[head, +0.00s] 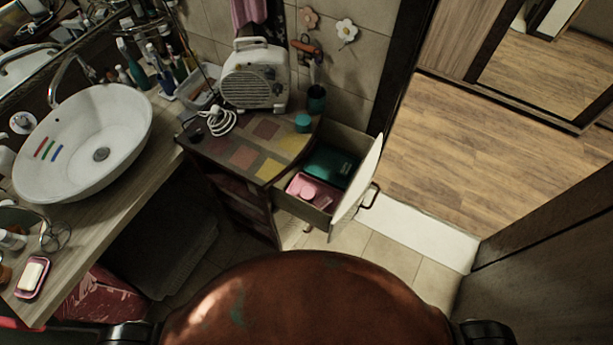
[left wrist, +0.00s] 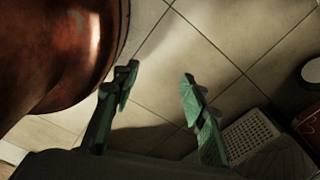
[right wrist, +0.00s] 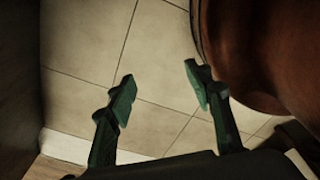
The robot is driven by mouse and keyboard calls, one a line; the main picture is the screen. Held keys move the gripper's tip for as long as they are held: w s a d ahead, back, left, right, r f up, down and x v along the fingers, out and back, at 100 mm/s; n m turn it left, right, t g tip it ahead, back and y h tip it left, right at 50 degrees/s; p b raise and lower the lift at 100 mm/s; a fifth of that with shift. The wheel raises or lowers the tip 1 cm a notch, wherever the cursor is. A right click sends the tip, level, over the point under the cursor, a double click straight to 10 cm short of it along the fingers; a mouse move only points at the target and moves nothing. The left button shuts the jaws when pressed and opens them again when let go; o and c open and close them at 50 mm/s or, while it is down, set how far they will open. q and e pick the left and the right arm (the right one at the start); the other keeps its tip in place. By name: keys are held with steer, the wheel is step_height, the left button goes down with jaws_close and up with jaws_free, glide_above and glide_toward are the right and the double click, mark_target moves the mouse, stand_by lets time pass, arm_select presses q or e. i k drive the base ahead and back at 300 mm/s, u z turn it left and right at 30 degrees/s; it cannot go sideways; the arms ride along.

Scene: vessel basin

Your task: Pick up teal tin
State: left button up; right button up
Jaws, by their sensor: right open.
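A small round teal tin (head: 303,122) stands on the cabinet top, near its back right corner, in the head view. A larger teal box (head: 331,165) lies in the open drawer below it. My left gripper (left wrist: 158,85) is open and empty above floor tiles in the left wrist view. My right gripper (right wrist: 160,82) is open and empty above floor tiles in the right wrist view. Both grippers are outside the head view, well apart from the tin.
The drawer (head: 345,198) stands open at the cabinet's right, with a pink container (head: 313,190) inside. A white heater (head: 256,77) and a dark teal cup (head: 316,98) stand behind the tin. A basin (head: 85,140) sits on the left counter. A doorway opens at right.

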mark_target(303, 121)
steer(key=k, duration=0.5)
steer(key=u, duration=2.05)
steer(key=i, duration=1.2)
steer(key=z, duration=2)
